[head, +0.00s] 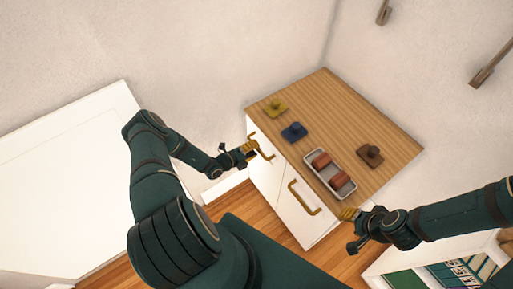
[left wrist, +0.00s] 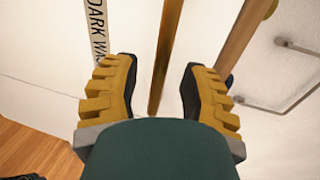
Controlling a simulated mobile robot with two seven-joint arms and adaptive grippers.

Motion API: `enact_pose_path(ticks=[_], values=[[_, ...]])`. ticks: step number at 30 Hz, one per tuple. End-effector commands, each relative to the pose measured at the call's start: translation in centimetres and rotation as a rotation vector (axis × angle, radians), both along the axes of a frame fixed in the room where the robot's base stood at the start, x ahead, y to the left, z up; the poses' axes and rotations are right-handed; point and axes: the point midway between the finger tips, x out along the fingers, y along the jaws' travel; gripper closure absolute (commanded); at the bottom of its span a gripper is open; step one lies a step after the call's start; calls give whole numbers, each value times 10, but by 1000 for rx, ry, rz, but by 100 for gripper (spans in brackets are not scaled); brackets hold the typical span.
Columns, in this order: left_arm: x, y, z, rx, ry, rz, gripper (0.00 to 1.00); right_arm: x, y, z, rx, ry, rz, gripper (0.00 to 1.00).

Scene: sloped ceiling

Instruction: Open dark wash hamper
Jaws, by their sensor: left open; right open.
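The white cabinet (head: 264,180) has a wooden top and two front panels with brass handles. The left panel's handle (head: 267,154) is at my left gripper (head: 252,149). In the left wrist view this brass handle (left wrist: 165,50) runs between the two spread fingers of my left gripper (left wrist: 160,78), with gaps on both sides. A white label (left wrist: 97,28) beside it reads "DARK WA", the rest hidden by a finger. The other handle (head: 303,198) is on the right panel. My right gripper (head: 350,214) is open near the cabinet's right front corner. Both panels look closed.
On the wooden top (head: 345,115) are a yellow piece (head: 275,107), a blue piece (head: 293,132), a brown piece (head: 370,155) and a tray (head: 347,191) with two reddish rolls. A white surface (head: 65,190) stands left. Shelves with books (head: 440,272) are lower right.

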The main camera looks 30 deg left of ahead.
Motion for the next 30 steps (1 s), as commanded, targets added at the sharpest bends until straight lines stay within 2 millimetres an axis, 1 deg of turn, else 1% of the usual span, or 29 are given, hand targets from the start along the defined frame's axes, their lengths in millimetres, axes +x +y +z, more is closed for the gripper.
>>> enact_pose_path(ticks=[3,6,14,15,17,18,19,26,30], values=[[10,-5,-2,0,-2,-1,57,0,0,-1,0,0,0,53],[14,-6,-3,1,-1,0,57,0,0,-1,0,0,0,53],[15,-6,-3,1,-1,0,57,0,0,-1,0,0,0,53],[15,-6,-3,1,-1,0,54,0,0,-1,0,0,0,53],[15,-6,-3,1,-1,0,75,0,0,-1,0,0,0,53],[15,-6,-3,1,-1,0,89,0,0,-1,0,0,0,53],[15,-6,-3,1,-1,0,99,0,0,-1,0,0,0,53],[15,-6,-3,1,-1,0,100,0,0,-1,0,0,0,53],[8,-3,-3,1,0,1,100,0,0,-1,0,0,0,53]])
